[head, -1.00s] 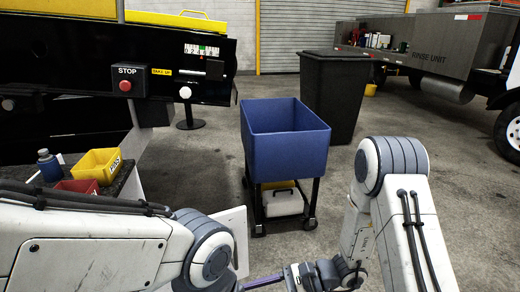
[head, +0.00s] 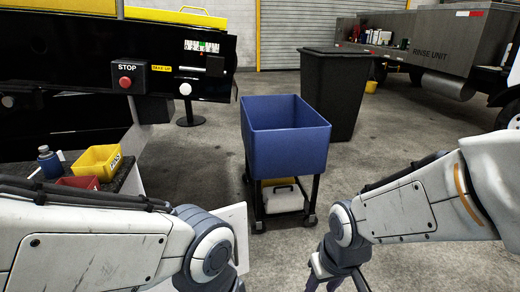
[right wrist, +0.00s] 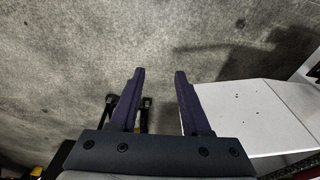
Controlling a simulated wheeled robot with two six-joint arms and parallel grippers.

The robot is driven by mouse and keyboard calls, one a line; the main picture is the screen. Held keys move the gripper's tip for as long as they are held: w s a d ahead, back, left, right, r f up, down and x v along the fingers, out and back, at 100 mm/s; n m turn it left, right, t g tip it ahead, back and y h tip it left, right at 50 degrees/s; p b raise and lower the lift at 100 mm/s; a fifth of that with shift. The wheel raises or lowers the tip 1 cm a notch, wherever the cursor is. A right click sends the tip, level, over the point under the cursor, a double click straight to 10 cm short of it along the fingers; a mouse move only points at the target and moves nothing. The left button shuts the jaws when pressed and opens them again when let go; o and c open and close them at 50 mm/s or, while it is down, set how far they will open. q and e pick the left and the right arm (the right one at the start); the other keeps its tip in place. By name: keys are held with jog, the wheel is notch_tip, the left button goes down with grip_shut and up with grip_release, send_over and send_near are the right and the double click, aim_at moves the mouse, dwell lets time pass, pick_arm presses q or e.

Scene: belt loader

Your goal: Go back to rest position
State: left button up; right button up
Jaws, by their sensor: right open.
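My right gripper (head: 328,282) is at the bottom of the head view, pointing down and partly cut off by the frame edge. In the right wrist view its two dark purple fingers (right wrist: 159,76) are spread apart with nothing between them, above bare concrete floor. My left arm comes in from the left in the head view, and its wrist bends down at the bottom edge. My left gripper is below the frame and does not show.
A blue cart (head: 287,150) stands ahead, with a dark bin (head: 335,90) behind it. At left are a red STOP button (head: 125,82), a yellow bin (head: 97,162), a red bin (head: 80,183) and a blue bottle (head: 48,162). A white panel (right wrist: 250,115) lies right of my right gripper.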

jog(key=s+a+r+n+g, duration=0.2)
jog(key=s+a+r+n, duration=0.25)
jog(key=s+a, duration=0.5)
notch_tip(320, 180, up, 20)
jog(key=s+d+p, duration=0.1)
jog(key=d+p, duration=0.1)
jog(key=p, duration=1.8)
jog(key=shift+f, duration=0.15)
